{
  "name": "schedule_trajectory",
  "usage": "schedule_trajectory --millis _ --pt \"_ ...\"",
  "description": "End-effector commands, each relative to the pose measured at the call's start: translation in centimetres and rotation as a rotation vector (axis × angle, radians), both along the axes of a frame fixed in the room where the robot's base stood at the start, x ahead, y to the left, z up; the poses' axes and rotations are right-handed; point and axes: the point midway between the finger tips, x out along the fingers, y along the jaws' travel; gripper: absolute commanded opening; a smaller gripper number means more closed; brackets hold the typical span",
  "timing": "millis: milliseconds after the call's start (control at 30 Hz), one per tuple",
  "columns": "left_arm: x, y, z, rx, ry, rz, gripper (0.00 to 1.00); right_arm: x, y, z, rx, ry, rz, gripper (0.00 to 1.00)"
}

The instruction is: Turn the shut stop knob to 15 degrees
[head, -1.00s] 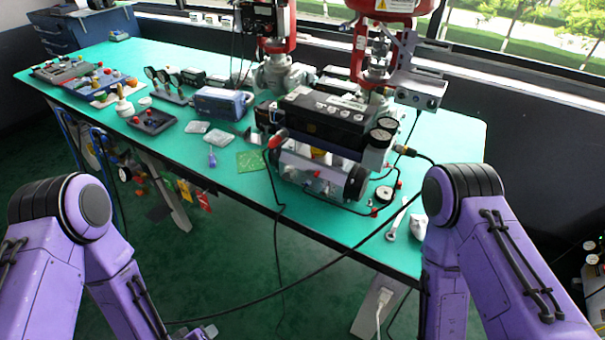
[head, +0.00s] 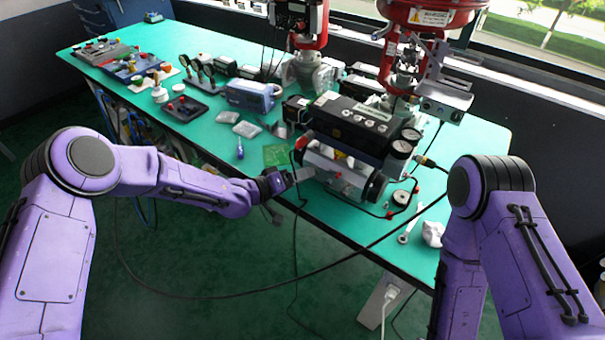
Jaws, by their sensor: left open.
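The black valve positioner (head: 345,126) stands on the green bench, with a silver front section (head: 340,178) on the side facing me. My left gripper (head: 300,181) is open at the bench's front edge, just left of that silver section. I cannot tell whether it touches anything, and nothing shows held in it. The shut stop knob is too small to make out for certain on the positioner. My right arm is at the right, but its gripper is out of view.
Two round gauges (head: 402,149) sit at the positioner's right end. A wrench (head: 409,229) lies near the right front edge. A black cable (head: 330,262) hangs in front of the bench. A green board (head: 276,154) lies left of the positioner.

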Motion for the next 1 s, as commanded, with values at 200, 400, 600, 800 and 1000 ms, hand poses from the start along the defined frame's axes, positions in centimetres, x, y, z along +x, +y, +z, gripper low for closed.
schedule_trajectory --millis 200,400,600,800,1000 --pt "0.49 -0.79 -0.25 0.000 0.000 0.000 0.48 -0.01 0.01 0.13 0.000 0.000 0.000 0.43" --pt "0.47 -0.76 -0.25 0.000 0.000 0.000 0.28 0.00 0.01 0.12 0.000 0.000 0.000 0.43" --pt "0.47 -0.73 -0.24 0.000 0.000 0.000 0.00 0.00 0.01 0.12 0.000 0.000 0.000 0.43" --pt "0.45 -0.74 -0.20 0.019 -0.014 0.000 0.00 0.01 0.01 0.13 0.000 0.000 0.000 0.43" --pt "0.41 -0.82 -0.09 0.095 -0.069 0.000 0.00 0.01 0.01 0.13 0.000 0.000 0.000 0.43"
